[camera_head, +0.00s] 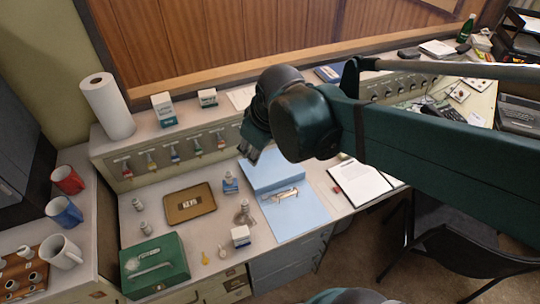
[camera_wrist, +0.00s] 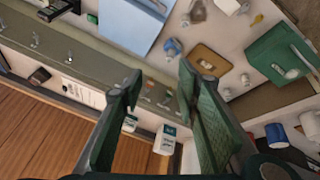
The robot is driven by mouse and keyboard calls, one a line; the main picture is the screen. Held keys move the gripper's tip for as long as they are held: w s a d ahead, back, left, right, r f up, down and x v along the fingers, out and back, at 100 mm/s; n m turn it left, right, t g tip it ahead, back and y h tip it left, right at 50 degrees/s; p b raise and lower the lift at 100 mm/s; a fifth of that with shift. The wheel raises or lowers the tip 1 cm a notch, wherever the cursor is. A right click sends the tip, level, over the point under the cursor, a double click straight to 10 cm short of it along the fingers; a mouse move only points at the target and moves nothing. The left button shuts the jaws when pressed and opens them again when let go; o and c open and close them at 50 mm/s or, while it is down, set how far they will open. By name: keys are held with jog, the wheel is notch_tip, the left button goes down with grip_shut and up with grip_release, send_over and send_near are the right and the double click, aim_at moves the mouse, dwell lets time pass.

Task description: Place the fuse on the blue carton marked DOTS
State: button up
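My gripper (camera_wrist: 158,85) is open and empty in the wrist view, its two green fingers wide apart. In the head view it (camera_head: 252,148) hangs above the back of the desk, near the shelf front. A small blue and white carton (camera_head: 230,186) stands between the brown tray and the blue folder; its lettering is too small to read. A small pale piece (camera_head: 229,175) appears on top of it. The carton also shows in the wrist view (camera_wrist: 172,48), beyond the fingers. Two small pale cylinders, one farther back (camera_head: 138,204) and one nearer (camera_head: 146,228), stand left of the tray; I cannot tell which piece is the fuse.
A brown tray (camera_head: 172,216), green box (camera_head: 170,272), small flask-like piece (camera_head: 244,218), white-blue carton (camera_head: 240,236) and blue folder (camera_head: 310,221) crowd the desk. Teal-white cartons (camera_head: 163,110) and a paper roll (camera_head: 107,107) stand on the shelf. Mugs (camera_head: 66,212) stand left.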

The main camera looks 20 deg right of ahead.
jog(key=s+d+r+m+t, duration=0.1)
jog(key=s+m+t, duration=0.1)
jog(key=s+m, duration=0.3)
jog(key=shift+s+d+r+m, duration=0.15)
jog(key=shift+s+d+m, duration=0.25)
jog(key=shift+s, duration=0.7)
